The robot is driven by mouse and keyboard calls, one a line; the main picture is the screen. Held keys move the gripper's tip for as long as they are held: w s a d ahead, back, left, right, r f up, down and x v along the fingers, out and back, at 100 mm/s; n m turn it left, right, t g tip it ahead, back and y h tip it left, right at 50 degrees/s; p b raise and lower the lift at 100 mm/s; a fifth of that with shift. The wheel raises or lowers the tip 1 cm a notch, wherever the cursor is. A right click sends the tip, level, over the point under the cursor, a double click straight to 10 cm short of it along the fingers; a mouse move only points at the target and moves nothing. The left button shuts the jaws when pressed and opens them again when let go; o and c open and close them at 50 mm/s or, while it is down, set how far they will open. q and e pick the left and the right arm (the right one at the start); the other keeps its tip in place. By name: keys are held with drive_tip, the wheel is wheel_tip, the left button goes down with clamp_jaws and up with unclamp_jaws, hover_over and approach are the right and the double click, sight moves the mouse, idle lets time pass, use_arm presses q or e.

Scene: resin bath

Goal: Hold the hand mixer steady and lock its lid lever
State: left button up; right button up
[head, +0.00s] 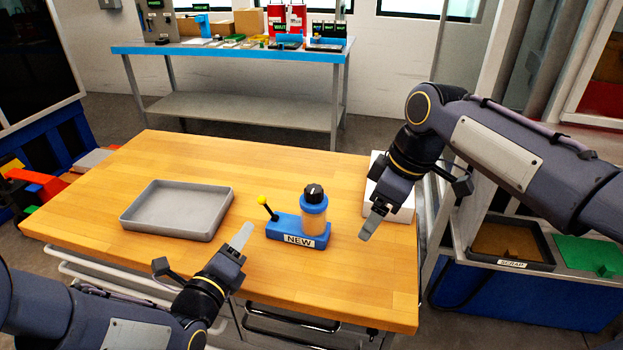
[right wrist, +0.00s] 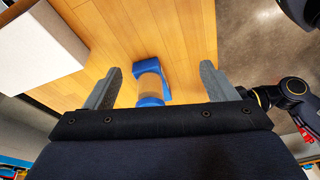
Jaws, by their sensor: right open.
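The hand mixer stands upright on the wooden table, with a blue base (head: 284,228) labelled NEW, an amber see-through jar (head: 313,220) and a blue lid with a black knob (head: 314,193). Its lever (head: 268,209), tipped with a yellow ball, leans up to the left from the base. My left gripper (head: 241,237) is just left of the base, apart from it; its finger gap does not show. My right gripper (head: 371,224) is open and empty, right of the mixer. In the right wrist view the mixer (right wrist: 150,82) shows between the spread fingers (right wrist: 161,69).
An empty grey tray (head: 178,211) lies left of the mixer. A white block (head: 391,188) stands at the table's right edge, partly behind my right arm. A SCRAP bin (head: 508,243) is at the right. A blue-edged bench (head: 230,49) stands behind, with floor between.

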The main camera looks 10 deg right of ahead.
sight(313, 189)
drive_tip(key=w+a+n+h, duration=0.1)
drive_tip(key=w+a+n, duration=0.1)
drive_tip(key=w+a, duration=0.1)
drive_tip(key=w+a+n+g, duration=0.1)
drive_tip(key=w+a+n, duration=0.1)
drive_tip(key=w+a, duration=0.1)
drive_tip(key=w+a+n+h, duration=0.1)
drive_tip(key=w+a+n, duration=0.2)
drive_tip(key=w, duration=0.1)
drive_tip(key=shift+w+r+g+h, duration=0.1)
drive_tip(key=shift+w+g+h, duration=0.2)
drive_tip(key=shift+w, duration=0.05)
drive_tip(key=shift+w+a, duration=0.1)
drive_tip(key=shift+a, duration=0.15)
drive_tip(key=shift+n, duration=0.3)
drive_tip(key=shift+f, duration=3.95)
drive_tip(key=c, duration=1.3)
drive_tip(key=shift+c, duration=0.2)
